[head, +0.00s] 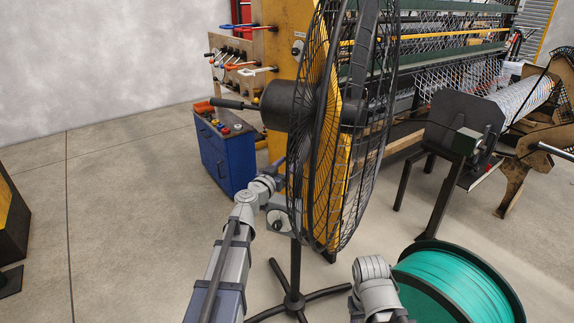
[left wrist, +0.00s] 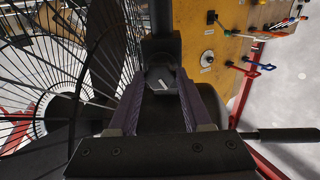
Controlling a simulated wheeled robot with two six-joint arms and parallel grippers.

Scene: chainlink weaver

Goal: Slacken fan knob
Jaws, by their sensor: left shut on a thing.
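The black caged fan (head: 345,130) stands on a dark pole and shows edge-on in the head view. Its round motor housing (head: 287,106) is at the back of the cage. The dark fan knob (left wrist: 161,79), with a pale bar on its face, sits on the pole (left wrist: 166,20) in the left wrist view. My left gripper (left wrist: 162,90) has a finger on each side of the knob and is shut on it. In the head view the left gripper (head: 282,168) is below the motor housing, partly hidden, and the knob cannot be made out. My right gripper does not show.
A blue cabinet (head: 226,158) and a yellow tool board (head: 275,45) stand behind the fan. A green reel (head: 455,285) is at the lower right. The weaving machine (head: 440,60) fills the back right. The floor at left is mostly clear.

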